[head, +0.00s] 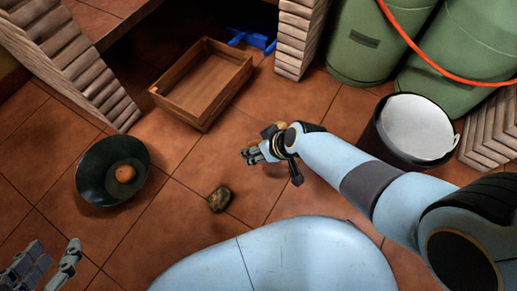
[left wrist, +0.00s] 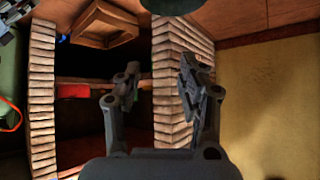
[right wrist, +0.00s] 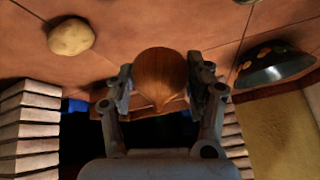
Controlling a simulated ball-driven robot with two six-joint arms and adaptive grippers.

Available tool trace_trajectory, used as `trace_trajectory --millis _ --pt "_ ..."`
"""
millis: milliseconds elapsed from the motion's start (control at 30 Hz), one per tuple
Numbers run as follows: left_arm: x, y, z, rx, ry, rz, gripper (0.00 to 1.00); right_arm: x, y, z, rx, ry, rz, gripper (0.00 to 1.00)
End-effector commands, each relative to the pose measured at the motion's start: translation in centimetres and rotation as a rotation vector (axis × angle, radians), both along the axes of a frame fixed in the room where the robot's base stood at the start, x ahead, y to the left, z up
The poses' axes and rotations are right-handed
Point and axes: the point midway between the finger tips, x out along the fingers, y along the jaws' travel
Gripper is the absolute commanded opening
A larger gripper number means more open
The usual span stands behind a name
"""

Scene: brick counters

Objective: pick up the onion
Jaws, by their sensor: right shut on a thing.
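The onion (right wrist: 160,76) is brown and round with a pointed tip. In the right wrist view it sits between the two fingers of my right gripper (right wrist: 161,90), which is shut on it. In the head view the right gripper (head: 262,153) is above the tiled floor near the middle, and I cannot clearly make out the onion there. My left gripper (head: 45,266) is at the lower left corner of the head view. In the left wrist view its fingers (left wrist: 160,85) are apart with nothing between them.
A dark wok (head: 92,184) with an orange round item (head: 125,173) lies at left. A wooden crate (head: 187,110), a mottled brown lump (head: 219,199), a potato (right wrist: 72,37), a dark pot (head: 413,130) and green cylinders (head: 367,40) stand around. Brick counters (head: 70,55) flank the floor.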

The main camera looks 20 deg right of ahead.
Motion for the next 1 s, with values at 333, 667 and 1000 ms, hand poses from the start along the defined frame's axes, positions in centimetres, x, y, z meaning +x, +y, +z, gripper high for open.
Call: trace_trajectory --millis 333,667,1000 --pt "-0.2 0.2 4.9 0.007 0.333 0.012 0.4 0.2 0.0 5.0 0.001 -0.004 0.0 0.2" --pt "-2.0 0.2 7.7 0.014 0.511 0.009 0.4 0.0 0.0 6.9 0.0 0.0 0.0 0.2" --pt "-2.4 0.2 7.9 0.014 0.54 0.009 0.4 -0.1 0.0 7.0 0.0 0.001 0.001 0.2"
